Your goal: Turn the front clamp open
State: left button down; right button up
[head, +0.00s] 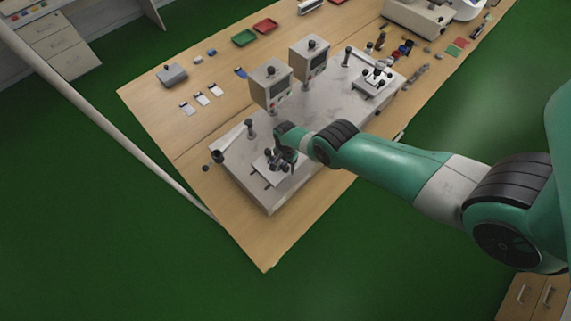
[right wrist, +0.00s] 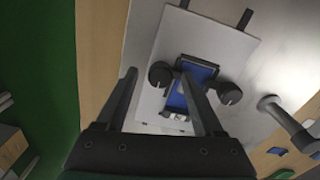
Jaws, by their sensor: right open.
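The front fixture is a white plate (right wrist: 205,40) on the near end of the grey test bench. In the right wrist view it carries a blue piece (right wrist: 186,88) in a dark clamp frame, with one round black knob (right wrist: 160,74) left of it and another black knob (right wrist: 229,92) right of it. My right gripper (right wrist: 158,74) is open and points down at the plate. In that view the left knob appears between its fingertips; contact cannot be told. In the head view the gripper (head: 282,160) partly hides the clamp. My left gripper is not in view.
Two box-shaped instruments (head: 271,88) stand behind the clamp on the grey bench (head: 232,160). A similar fixture (head: 377,80) sits at the bench's far end. Black-topped posts (head: 250,128) rise nearby. Red and green trays (head: 243,38) lie farther back on the wooden table.

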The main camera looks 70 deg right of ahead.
grip_shut()
dwell(0.4)
jog(key=shift+n, duration=0.4)
jog(key=n, duration=0.3)
jog(key=shift+n, duration=0.4)
jog(key=n, duration=0.4)
jog(key=shift+n, duration=0.3)
jog(key=n, duration=0.8)
jog(key=shift+n, duration=0.3)
